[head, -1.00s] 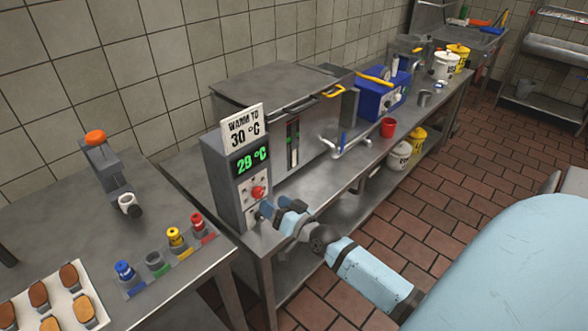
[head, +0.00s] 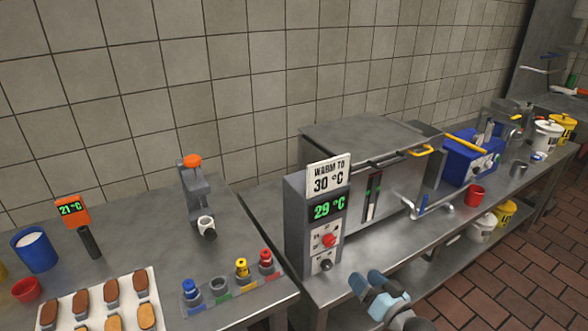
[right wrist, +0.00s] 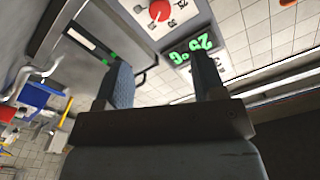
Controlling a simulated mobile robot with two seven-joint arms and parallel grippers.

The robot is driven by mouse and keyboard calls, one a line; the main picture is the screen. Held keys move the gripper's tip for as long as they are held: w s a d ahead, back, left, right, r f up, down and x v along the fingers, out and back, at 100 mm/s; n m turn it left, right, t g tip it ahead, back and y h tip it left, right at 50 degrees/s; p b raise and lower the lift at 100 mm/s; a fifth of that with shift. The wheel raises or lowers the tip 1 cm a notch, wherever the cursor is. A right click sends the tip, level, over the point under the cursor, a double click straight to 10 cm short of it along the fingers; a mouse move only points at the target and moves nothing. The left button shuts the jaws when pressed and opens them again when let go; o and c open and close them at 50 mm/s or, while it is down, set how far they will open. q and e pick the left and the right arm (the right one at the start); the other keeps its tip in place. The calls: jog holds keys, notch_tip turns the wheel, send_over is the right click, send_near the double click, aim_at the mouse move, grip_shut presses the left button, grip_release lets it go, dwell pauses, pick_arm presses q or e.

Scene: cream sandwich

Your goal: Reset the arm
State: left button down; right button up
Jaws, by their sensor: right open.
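My right gripper (head: 378,283) is at the bottom of the head view, in front of the grey control box of the warmer. Its two fingers (right wrist: 160,82) stand apart with nothing between them in the right wrist view. The control box (head: 297,228) carries a sign (head: 328,177) reading "WARM TO 30 °C" and a green display (head: 327,209) reading 29 °C. Its red knob (head: 329,240) also shows in the right wrist view (right wrist: 159,10), beyond the fingers and apart from them. My left gripper is in neither current view.
A tray of biscuits (head: 67,301) lies at the lower left. Open tiled floor (head: 500,268) lies right of the counter.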

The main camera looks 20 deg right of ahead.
jog(key=s+a+f+n+g+y, duration=0.1)
jog(key=s+a+f+n+g, duration=0.25)
jog(key=s+a+f, duration=0.4)
jog(key=s+a+f+n+g+y, duration=0.1)
jog(key=s+a+f+n+g, duration=0.3)
jog(key=a, duration=0.7)
pick_arm(q)
notch_tip(320, 180, up, 13)
jog(key=a+p, duration=0.1)
jog(key=p, duration=1.3)
jog(key=shift+s+a+f+m+p, duration=0.15)
jog(key=shift+s+m+p, duration=0.15)
jog(key=shift+p, duration=0.05)
pick_arm(e)
notch_tip(320, 180, up, 11)
jog(key=s, duration=0.2)
jog(key=shift+d+r, duration=0.2)
jog(key=shift+s+t, duration=0.1)
jog(key=shift+t, duration=0.15)
